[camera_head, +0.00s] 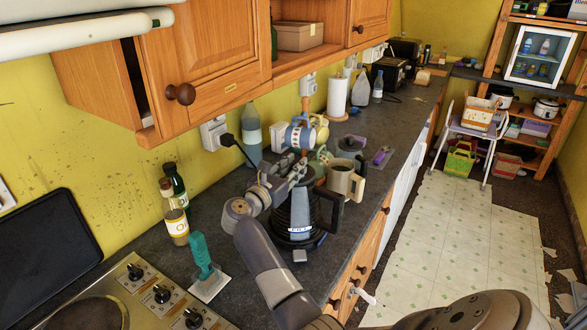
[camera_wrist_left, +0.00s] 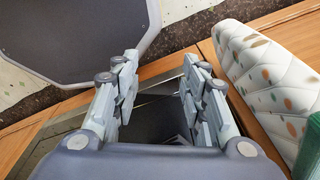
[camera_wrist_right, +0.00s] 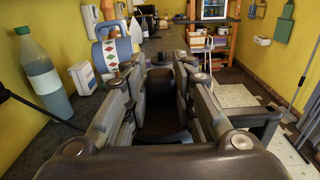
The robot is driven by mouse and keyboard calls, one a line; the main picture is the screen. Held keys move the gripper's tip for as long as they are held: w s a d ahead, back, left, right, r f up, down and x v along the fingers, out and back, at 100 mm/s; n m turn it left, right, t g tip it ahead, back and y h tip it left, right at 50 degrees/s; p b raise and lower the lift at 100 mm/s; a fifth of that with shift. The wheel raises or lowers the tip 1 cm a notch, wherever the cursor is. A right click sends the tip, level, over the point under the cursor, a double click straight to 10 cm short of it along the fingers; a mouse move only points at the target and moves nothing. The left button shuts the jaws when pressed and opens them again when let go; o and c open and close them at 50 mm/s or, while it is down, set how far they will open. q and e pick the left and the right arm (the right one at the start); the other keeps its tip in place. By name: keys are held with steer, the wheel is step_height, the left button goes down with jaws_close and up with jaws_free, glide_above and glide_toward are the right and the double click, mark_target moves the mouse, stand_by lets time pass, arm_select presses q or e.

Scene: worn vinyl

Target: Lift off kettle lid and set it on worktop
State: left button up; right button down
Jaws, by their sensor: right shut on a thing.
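The black kettle (camera_head: 296,217) stands upright on its base on the worktop, its handle to the right and a pale window strip on its side. My right gripper (camera_head: 302,167) is at the kettle's top. In the right wrist view my right gripper (camera_wrist_right: 158,80) is shut on a dark part, which looks like the kettle lid (camera_wrist_right: 164,108). The fingers hide most of the lid, so I cannot tell whether it is seated or raised. My left gripper (camera_wrist_left: 160,66) is open and empty in the left wrist view and is not seen in the head view.
A beige mug (camera_head: 343,181) stands close right of the kettle, with more crockery behind. A tall bottle (camera_head: 251,135) stands by the wall. A teal-handled brush (camera_head: 204,262) and sauce bottles (camera_head: 175,222) are to the left. Bare worktop (camera_head: 258,290) lies in front of the kettle.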

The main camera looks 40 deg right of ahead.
steer(key=shift+r, duration=0.2)
steer(key=shift+r, duration=0.55)
step_height(320, 180, up, 6)
steer(key=p, duration=0.3)
steer(key=shift+r, duration=0.15)
stand_by(0.3)
